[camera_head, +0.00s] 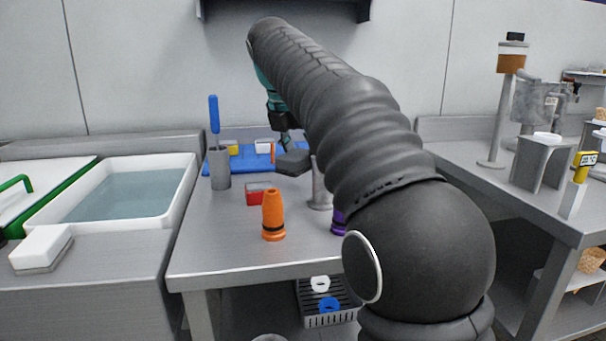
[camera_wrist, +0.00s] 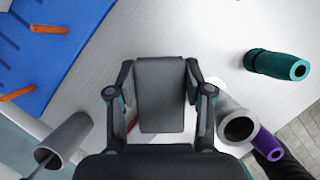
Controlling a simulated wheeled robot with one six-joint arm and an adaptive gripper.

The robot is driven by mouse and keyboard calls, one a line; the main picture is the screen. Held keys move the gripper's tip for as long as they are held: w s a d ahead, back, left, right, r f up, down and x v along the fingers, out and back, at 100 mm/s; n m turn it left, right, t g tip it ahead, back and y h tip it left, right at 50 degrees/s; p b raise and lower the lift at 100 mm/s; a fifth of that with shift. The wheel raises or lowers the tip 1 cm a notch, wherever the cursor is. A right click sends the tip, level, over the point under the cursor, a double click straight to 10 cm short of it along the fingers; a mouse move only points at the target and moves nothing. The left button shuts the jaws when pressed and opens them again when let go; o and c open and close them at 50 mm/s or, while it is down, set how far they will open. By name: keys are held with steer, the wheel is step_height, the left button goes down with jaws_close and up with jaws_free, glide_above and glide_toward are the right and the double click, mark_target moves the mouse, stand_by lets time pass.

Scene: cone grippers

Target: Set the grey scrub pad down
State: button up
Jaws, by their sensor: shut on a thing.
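The grey scrub pad (camera_head: 293,162) is a dark flat block between the fingers of my gripper (camera_head: 285,138). In the wrist view the pad (camera_wrist: 160,98) fills the space between the two fingers, which press on its left and right sides. It appears held above the grey table (camera_head: 215,240), with the height hard to tell. In the head view it is near the front edge of the blue mat (camera_head: 247,166). My arm hides part of the table to the right.
A purple piece (camera_head: 338,222) is partly hidden. A grey holder (camera_head: 220,168) stands left. A teal piece (camera_wrist: 276,65) shows right, with bare tabletop beside it.

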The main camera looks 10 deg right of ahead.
mark_target(302, 187)
steer(key=shift+f+b, duration=0.6)
steer(key=shift+f, duration=1.6)
steer(key=shift+f, duration=0.15)
steer(key=o, duration=0.8)
steer(key=shift+o, duration=0.2)
